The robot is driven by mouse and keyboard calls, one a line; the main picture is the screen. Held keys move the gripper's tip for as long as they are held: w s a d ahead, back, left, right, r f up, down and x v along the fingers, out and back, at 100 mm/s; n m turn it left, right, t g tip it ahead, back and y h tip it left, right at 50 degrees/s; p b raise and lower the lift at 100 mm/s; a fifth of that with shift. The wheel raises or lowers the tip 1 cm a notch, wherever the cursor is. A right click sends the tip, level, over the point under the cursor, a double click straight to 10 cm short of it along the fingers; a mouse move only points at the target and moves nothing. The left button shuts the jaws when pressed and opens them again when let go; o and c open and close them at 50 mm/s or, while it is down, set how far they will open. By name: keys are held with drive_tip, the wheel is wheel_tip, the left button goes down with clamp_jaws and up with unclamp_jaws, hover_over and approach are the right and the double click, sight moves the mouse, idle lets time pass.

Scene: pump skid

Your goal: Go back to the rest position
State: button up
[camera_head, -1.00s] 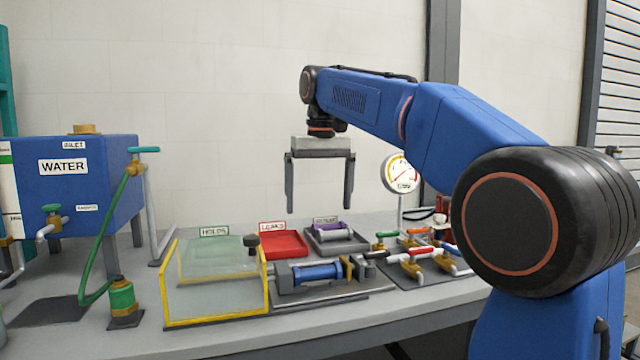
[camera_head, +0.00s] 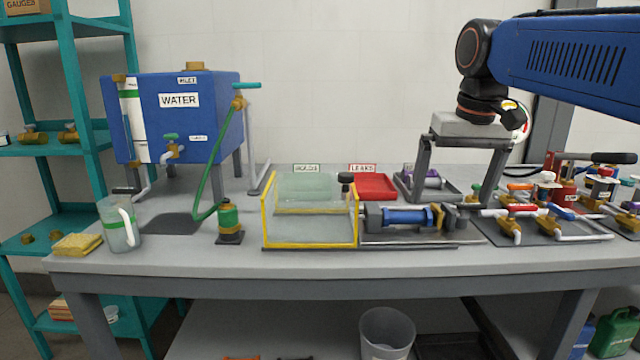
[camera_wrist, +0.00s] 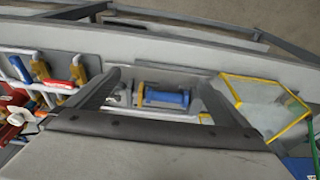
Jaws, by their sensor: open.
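My gripper (camera_head: 459,185) hangs from my blue arm above the bench (camera_head: 330,270), at the right of the head view. Its two grey fingers point down and stand wide apart, with nothing between them. Behind and below it is a dark tray with a purple-ended part (camera_head: 432,180), partly hidden by the fingers. In the wrist view the open fingers (camera_wrist: 160,88) frame a blue cylinder fixture (camera_wrist: 167,97) on the bench below. The same blue cylinder fixture (camera_head: 408,217) shows in the head view, just left of the gripper.
A yellow-edged clear box (camera_head: 310,240) and a red tray (camera_head: 375,187) stand left of the gripper. Valve manifolds (camera_head: 540,222) crowd the bench's right. A blue water tank (camera_head: 180,115), a clear jug (camera_head: 119,225) and a teal shelf (camera_head: 75,160) are at left. Air above the bench's middle is free.

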drive_tip(key=s+d+f+t, duration=0.1)
drive_tip(key=s+f, duration=0.8)
drive_tip(key=f, duration=0.4)
drive_tip(key=s+d+f+t, duration=0.1)
drive_tip(key=s+d+f, duration=0.1)
drive_tip(key=s+f, duration=0.8)
wheel_tip(320, 180, down, 3)
drive_tip(key=shift+s, duration=0.2)
